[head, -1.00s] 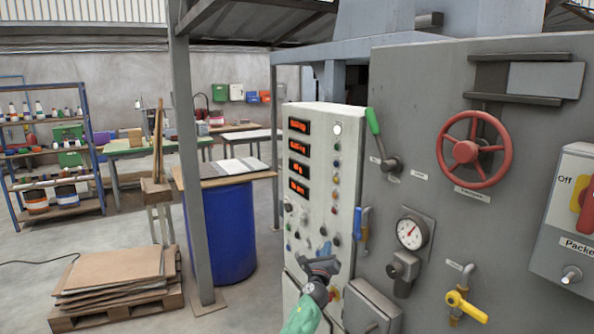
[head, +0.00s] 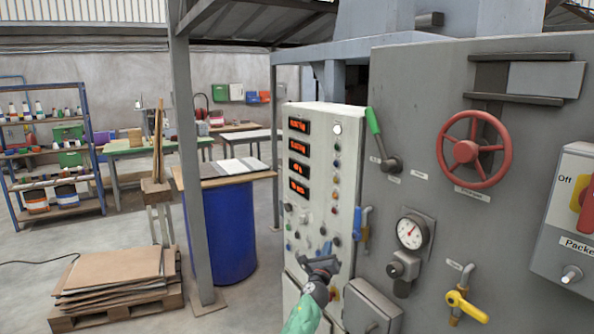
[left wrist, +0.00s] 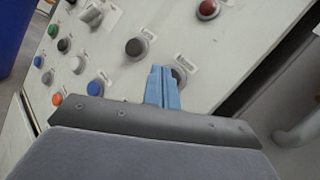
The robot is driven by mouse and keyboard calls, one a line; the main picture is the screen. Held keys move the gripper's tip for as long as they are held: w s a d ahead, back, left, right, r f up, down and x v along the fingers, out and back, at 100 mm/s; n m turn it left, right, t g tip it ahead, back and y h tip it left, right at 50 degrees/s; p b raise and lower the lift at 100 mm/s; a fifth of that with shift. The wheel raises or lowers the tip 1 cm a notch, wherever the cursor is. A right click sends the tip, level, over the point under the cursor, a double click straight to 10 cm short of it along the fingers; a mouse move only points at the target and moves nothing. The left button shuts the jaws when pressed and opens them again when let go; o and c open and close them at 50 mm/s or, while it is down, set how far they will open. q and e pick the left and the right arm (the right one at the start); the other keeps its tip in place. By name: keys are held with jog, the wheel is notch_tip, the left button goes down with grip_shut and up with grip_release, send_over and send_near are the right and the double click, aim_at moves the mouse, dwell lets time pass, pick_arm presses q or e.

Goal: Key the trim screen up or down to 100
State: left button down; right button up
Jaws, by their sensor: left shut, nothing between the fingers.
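The pale control panel (head: 322,150) stands left of the grey machine body. It carries a column of dark screens with red-orange characters, the top one (head: 299,126) and the bottom one (head: 299,188) among them; the characters are too small to read surely. Below and beside them are several coloured buttons and knobs. My left gripper (head: 326,262) is in front of the panel's lower part. In the left wrist view its blue fingers (left wrist: 162,75) are shut and empty, with the tips beside a grey button (left wrist: 180,75) that they partly cover. I cannot tell whether they touch it. My right gripper is not in view.
A dark button (left wrist: 137,47) and a red button (left wrist: 208,8) are close to the fingers. A blue-handled valve (head: 358,224), a green lever (head: 373,120) and a grey box (head: 372,305) border the panel's right side. A blue drum (head: 230,230) stands to the left.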

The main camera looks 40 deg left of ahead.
pick_arm(q)
jog(key=shift+w, duration=0.15)
jog(key=shift+w+d, duration=0.15)
jog(key=shift+w, duration=0.05)
dwell(0.3)
jog(key=shift+w+d, duration=0.1)
jog(key=shift+w, duration=0.2)
dwell(0.3)
jog(key=shift+s, duration=0.15)
jog(key=shift+s+a, duration=0.3)
jog(key=shift+s, duration=0.3)
